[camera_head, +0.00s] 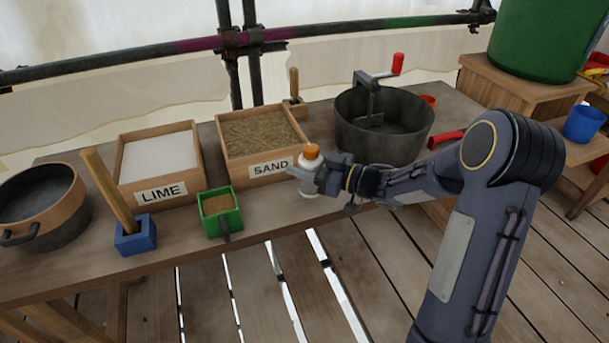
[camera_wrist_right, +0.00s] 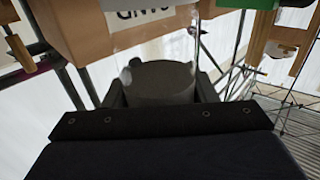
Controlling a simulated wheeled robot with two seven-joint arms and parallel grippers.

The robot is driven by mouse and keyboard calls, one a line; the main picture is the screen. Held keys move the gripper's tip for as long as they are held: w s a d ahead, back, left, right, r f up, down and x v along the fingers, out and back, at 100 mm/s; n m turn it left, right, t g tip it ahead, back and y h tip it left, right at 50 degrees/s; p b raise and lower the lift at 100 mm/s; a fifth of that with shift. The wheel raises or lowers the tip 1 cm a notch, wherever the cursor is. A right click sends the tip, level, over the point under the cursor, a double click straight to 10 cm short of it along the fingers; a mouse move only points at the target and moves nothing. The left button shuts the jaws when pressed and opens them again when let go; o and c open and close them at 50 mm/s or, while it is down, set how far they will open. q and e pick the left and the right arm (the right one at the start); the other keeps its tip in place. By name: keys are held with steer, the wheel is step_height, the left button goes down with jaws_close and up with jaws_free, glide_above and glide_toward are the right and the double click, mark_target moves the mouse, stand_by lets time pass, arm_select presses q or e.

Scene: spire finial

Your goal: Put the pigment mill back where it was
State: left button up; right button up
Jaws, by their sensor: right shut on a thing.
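The pigment mill, which I take to be the small white body with an orange top (camera_head: 311,152), stands upright in front of the sand box in the head view. My right gripper (camera_head: 308,176) is shut around its middle. The mill's white foot shows below the fingers, close to the front part of the bench top; I cannot tell whether it touches the wood. My left gripper is not in view.
The sand box (camera_head: 262,133) is just behind my right gripper, and the lime box (camera_head: 159,165) stands to its left. A green scoop box (camera_head: 219,213) and a blue-based tool (camera_head: 135,237) stand in front. A big grey mixing tub (camera_head: 383,140) is at right. The bench (camera_head: 285,215) has bare wood at its front.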

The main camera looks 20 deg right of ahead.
steer(key=shift+w+f+b, duration=0.15)
steer(key=shift+f+b, duration=0.15)
steer(key=shift+f, duration=1.45)
steer(key=shift+f, duration=0.15)
steer(key=o, duration=0.6)
steer(key=shift+f, duration=0.1)
steer(key=o, duration=0.4)
steer(key=shift+o, duration=0.2)
